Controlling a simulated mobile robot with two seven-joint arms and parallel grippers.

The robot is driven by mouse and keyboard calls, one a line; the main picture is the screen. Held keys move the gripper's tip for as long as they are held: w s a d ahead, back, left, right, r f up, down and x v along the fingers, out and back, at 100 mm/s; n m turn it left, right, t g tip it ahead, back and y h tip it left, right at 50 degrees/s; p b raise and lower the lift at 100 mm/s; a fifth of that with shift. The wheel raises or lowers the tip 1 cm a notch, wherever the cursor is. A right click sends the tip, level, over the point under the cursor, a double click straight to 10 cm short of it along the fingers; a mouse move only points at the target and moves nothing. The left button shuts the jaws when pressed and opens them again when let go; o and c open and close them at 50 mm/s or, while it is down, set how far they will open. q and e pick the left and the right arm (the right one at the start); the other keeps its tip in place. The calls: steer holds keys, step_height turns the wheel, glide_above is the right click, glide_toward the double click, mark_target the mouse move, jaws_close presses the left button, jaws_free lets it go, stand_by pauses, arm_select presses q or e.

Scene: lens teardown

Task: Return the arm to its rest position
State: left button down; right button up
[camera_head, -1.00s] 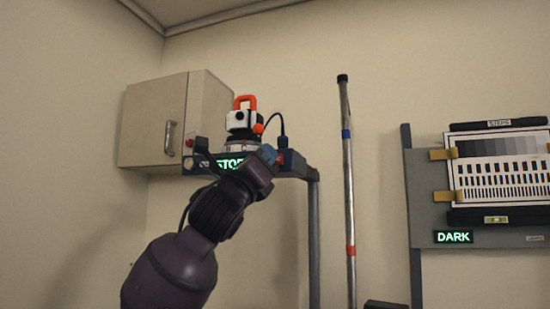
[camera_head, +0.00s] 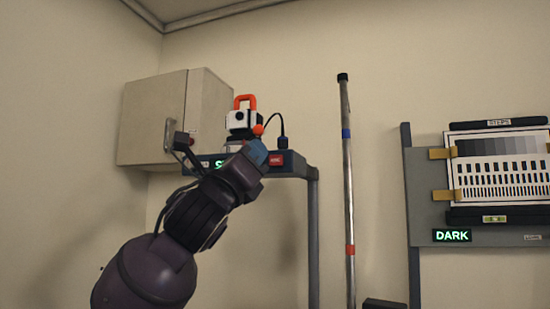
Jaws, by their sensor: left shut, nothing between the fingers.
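My left arm comes in from the lower left. Its gripper (camera_head: 257,152), with blue fingertips, is shut and empty. It is in front of the dark shelf unit (camera_head: 212,167), just left of a red button (camera_head: 276,159) on the unit's front. From this view I cannot tell how far the fingertips are from the unit. The gripper and wrist hide most of a green lit sign (camera_head: 218,163). A white and black device with an orange handle (camera_head: 243,116) stands on the unit, its lower part partly hidden by my gripper. My right gripper is not in view.
A grey wall cabinet (camera_head: 154,120) is at the left, behind the arm. A metal pole (camera_head: 348,200) with blue and red bands stands right of the unit. A test chart (camera_head: 500,165) on a grey board with a "DARK" sign (camera_head: 452,235) is at the far right.

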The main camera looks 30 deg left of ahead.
arm_select(q)
steer(key=shift+s+d+y, duration=0.1)
steer(key=shift+s+y, duration=0.2)
